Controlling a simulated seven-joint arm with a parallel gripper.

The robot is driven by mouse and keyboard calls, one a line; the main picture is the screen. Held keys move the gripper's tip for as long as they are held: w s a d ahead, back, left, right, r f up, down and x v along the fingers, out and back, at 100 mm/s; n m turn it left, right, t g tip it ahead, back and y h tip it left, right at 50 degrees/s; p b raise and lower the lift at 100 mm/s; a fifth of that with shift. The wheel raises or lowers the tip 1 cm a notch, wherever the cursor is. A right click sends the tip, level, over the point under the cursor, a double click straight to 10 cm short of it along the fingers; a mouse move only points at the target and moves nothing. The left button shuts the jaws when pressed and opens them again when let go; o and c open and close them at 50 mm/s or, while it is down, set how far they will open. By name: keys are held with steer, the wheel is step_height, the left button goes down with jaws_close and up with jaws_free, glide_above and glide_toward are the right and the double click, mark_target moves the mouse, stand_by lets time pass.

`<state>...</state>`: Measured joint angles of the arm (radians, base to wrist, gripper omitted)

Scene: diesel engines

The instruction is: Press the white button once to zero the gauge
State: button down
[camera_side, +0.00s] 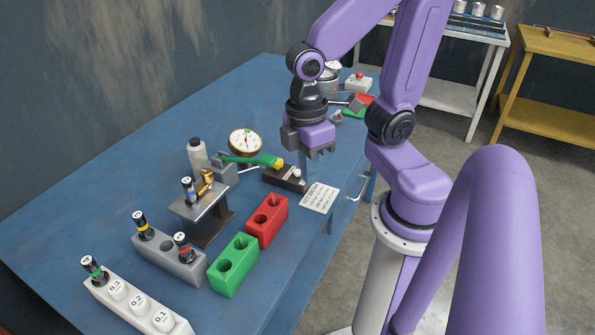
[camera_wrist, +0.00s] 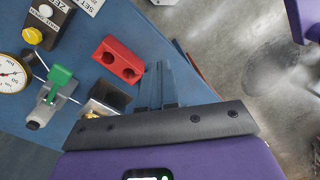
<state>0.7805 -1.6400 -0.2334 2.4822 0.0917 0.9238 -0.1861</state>
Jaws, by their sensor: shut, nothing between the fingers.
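The white button (camera_side: 297,171) sits on a dark box (camera_side: 283,180) beside a yellow knob (camera_side: 277,163). The white button (camera_wrist: 46,11) shows at the upper left in the wrist view, on the dark box (camera_wrist: 52,27) marked ZERO, with the yellow knob (camera_wrist: 33,35) below it. The round white-faced gauge (camera_side: 245,141) stands left of the box; it is cut by the left edge in the wrist view (camera_wrist: 11,75). My gripper (camera_side: 314,153) is shut and empty, in the air above the box's far side and apart from the button. Its fingers (camera_wrist: 160,83) show in the wrist view.
A red block (camera_side: 267,220), a green block (camera_side: 234,264) and a grey holder (camera_side: 170,258) stand nearer.

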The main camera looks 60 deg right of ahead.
steer(key=shift+w+d+f+m+t+y, duration=0.2)
steer(key=shift+w+d+f+m+y, duration=0.7)
steer(key=shift+w, duration=1.65)
steer(key=shift+w+d+f+m+t+y, duration=0.3)
steer(key=shift+w+d+m+y, duration=0.8)
steer(key=shift+w+d+m, duration=1.05)
steer(key=shift+w+d+f+m+t+y, duration=0.1)
steer(key=shift+w+d+f+m+y, duration=0.75)
steer(key=shift+w, duration=2.05)
steer(key=shift+w+d+m+t+y, duration=0.15)
steer(key=shift+d+m+t+y, duration=0.2)
steer(key=shift+d, duration=0.45)
steer(key=shift+w+d+m+t+y, duration=0.1)
steer(key=shift+d+m+t, duration=0.3)
steer(key=shift+d, duration=0.35)
steer(key=m+t+h, duration=0.1)
steer(key=m+t, duration=0.3)
steer(key=t, duration=0.1)
glide_above(298, 172)
steer(key=f, duration=0.2)
steer(key=shift+s+d+t+h, duration=0.15)
steer(key=shift+d+t+h, duration=0.2)
steer(key=shift+d, duration=0.25)
steer(key=shift+f, duration=4.4)
